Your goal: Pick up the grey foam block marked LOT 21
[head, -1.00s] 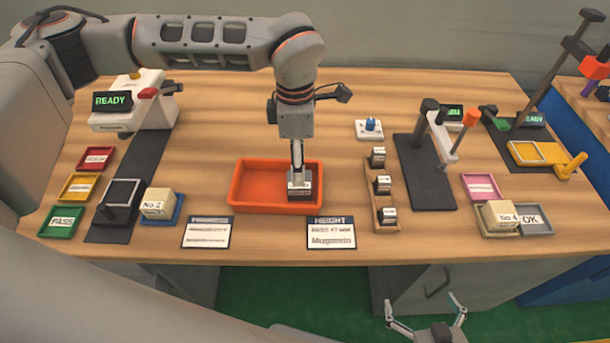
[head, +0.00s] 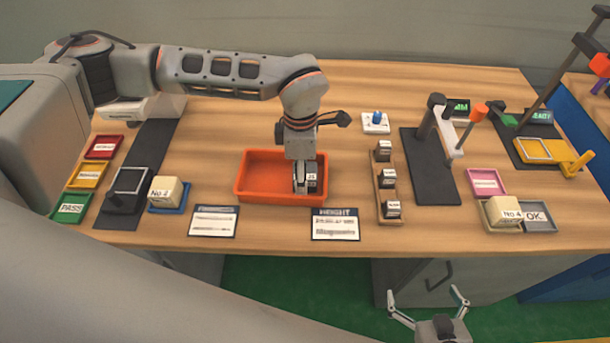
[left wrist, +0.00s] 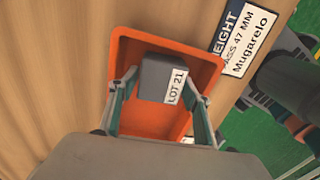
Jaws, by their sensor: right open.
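The grey foam block (left wrist: 162,78) marked LOT 21 lies in the orange tray (left wrist: 128,62), its label facing up in the left wrist view. In the head view the block (head: 312,181) is partly hidden by my left gripper (head: 304,187), which reaches down into the tray (head: 262,197). In the left wrist view my left gripper (left wrist: 167,88) is open, with one finger on each side of the block and a small gap showing beside it. My right gripper (head: 427,292) is open and empty, in front of the table's near edge.
Two sign cards (head: 335,224) lie in front of the tray. A wooden rack (head: 392,208) with small dark blocks stands to its right, and a No 2 block (head: 166,191) on a blue tray to its left. A dark stand (head: 431,170) is farther right.

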